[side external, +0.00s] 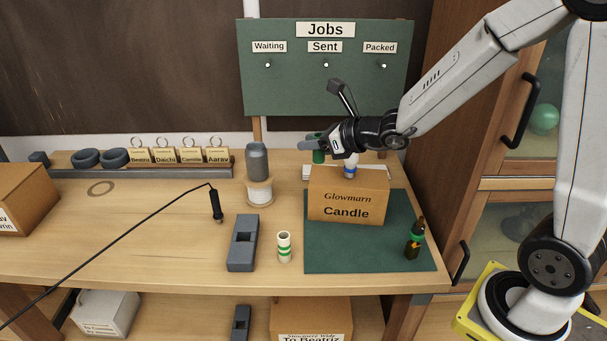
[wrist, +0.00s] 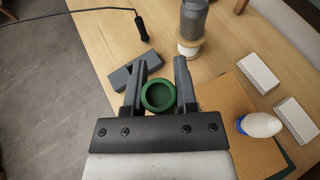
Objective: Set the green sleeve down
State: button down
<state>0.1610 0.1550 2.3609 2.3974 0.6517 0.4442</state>
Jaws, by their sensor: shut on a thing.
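The green sleeve (wrist: 158,95) is a short, dark green open ring between the two fingers of my gripper (wrist: 158,84) in the wrist view. My gripper is shut on it. In the side view my gripper (side external: 310,146) holds the green sleeve (side external: 318,156) above the back of the workbench, just left of the cardboard Candle box (side external: 347,205). The fingers and wrist hide part of the sleeve in the side view. The sleeve appears raised clear of the bench top.
A spool with a grey cylinder on top (side external: 257,165) stands left of my gripper. A grey block (side external: 242,245), a green-striped white cylinder (side external: 284,247), a dark bottle (side external: 415,240) on the green mat (side external: 330,257) and a corded black holder (side external: 216,205) are nearby. The bench's left-middle is clear.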

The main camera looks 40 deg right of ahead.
jog(key=n+g+y, duration=0.2)
jog(key=n+y, duration=0.2)
send_over(323, 233)
notch_tip(323, 233, down, 15)
dwell(0.4)
jog(key=shift+f, duration=0.1)
jog(key=shift+f, duration=2.1)
jog(key=shift+f, duration=0.1)
jog(key=shift+f, duration=1.7)
jog(key=shift+f, duration=0.15)
